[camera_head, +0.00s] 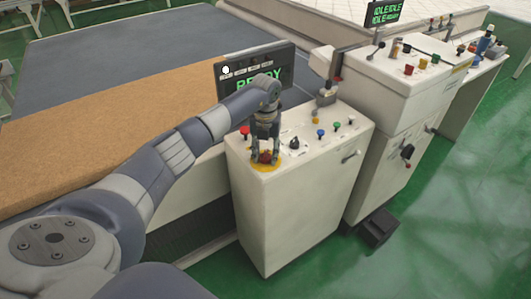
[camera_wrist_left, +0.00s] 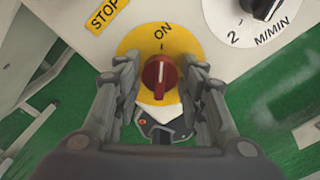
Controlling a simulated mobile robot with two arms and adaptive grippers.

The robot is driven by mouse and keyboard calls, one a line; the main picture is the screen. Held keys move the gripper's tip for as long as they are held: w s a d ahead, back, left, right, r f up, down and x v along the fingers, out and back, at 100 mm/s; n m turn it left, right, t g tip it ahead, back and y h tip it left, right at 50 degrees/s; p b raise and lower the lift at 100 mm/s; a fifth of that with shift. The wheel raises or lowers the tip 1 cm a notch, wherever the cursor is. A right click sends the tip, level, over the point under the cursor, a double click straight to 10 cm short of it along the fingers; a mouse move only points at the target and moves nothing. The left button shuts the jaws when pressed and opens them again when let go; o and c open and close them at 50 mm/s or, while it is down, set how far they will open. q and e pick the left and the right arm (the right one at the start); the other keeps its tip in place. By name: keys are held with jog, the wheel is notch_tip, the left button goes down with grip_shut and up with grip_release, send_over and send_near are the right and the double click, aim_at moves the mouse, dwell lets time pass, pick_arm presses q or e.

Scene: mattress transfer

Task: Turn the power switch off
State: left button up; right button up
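The power switch is a red rotary knob (camera_wrist_left: 160,78) on a round yellow plate (camera_wrist_left: 158,38) in the left wrist view. Its pale mark points up toward the word ON. The lower part of the plate is partly hidden, and no OFF label is readable. My left gripper (camera_wrist_left: 160,72) is open, with one finger on each side of the knob and small gaps visible. In the head view my left gripper (camera_head: 265,150) points down over the knob (camera_head: 266,157) at the near corner of the white control cabinet (camera_head: 305,195). My right gripper is not in view.
A black selector knob (camera_head: 294,143) and several coloured buttons stand on the same cabinet top. A display reading READY (camera_head: 258,72) rises behind my arm. A brown mattress (camera_head: 110,130) lies at left. More control cabinets (camera_head: 405,75) stand at right, beside open green floor (camera_head: 460,200).

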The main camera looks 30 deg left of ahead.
pick_arm(q)
jog(key=c, duration=0.4)
jog(key=shift+c, duration=0.2)
jog(key=n, duration=0.3)
jog(key=shift+r+n, duration=0.1)
jog(key=shift+n, duration=0.3)
jog(key=n+p, duration=0.1)
jog(key=n, duration=0.3)
jog(key=shift+n, duration=0.3)
jog(key=n+p, duration=0.1)
jog(key=n, duration=0.3)
jog(key=shift+n, duration=0.3)
jog(key=n+p, duration=0.2)
jog(key=n, duration=0.2)
jog(key=shift+n, duration=0.6)
